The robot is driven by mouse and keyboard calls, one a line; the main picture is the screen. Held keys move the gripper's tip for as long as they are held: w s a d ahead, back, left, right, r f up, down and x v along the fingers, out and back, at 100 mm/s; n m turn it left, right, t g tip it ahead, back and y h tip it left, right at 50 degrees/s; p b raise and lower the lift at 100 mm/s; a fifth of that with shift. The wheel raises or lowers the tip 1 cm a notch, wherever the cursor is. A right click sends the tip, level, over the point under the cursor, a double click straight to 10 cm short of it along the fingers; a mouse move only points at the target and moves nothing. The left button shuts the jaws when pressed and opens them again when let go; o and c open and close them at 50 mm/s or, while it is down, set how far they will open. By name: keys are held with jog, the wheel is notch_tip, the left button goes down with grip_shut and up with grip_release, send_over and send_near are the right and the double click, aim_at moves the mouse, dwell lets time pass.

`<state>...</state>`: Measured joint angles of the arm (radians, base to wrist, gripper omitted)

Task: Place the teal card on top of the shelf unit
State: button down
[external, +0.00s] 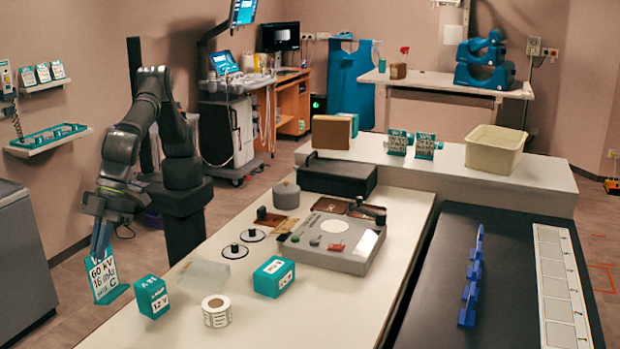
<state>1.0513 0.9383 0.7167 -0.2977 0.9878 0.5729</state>
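The teal card (104,278), with a white face printed with dark letters and numbers, hangs below my gripper (102,240) at the left, beside the near-left part of the white table. My gripper points down with its fingers closed around the card's upper edge. The card appears clear of the table, slightly tilted. A raised white-topped unit (466,172), which seems to be the shelf unit, stands across the back of the table. Two similar teal cards (398,142) (425,146) stand on its top, left of centre.
A cream bin (494,149) and a brown box (331,132) also sit on the raised unit. The table holds teal boxes (273,277) (152,297), a label roll (216,310), a grey console (333,240) and a black case (338,176). Free top shows between the cards and bin.

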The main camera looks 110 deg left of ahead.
jog(key=a+r+n+t+y, duration=0.1)
jog(key=a+r+n+t, duration=0.3)
jog(key=a, duration=1.2)
jog(key=a+r+n+t+y, duration=0.1)
jog(key=a+r+n, duration=0.3)
jog(key=a, duration=1.2)
jog(key=w+d+f+n, duration=0.6)
jog(key=w+d+f, duration=0.2)
jog(key=w+d, duration=0.2)
jog(key=w+a+f, duration=0.4)
jog(key=w+f, duration=0.6)
jog(key=f, duration=0.1)
jog(key=shift+w+a+f+h, duration=0.15)
jog(key=shift+w+f+h, duration=0.05)
jog(key=shift+w+h, duration=0.15)
jog(key=shift+f, duration=0.1)
jog(key=c, duration=1.6)
grip_release()
jog(key=shift+c, duration=0.2)
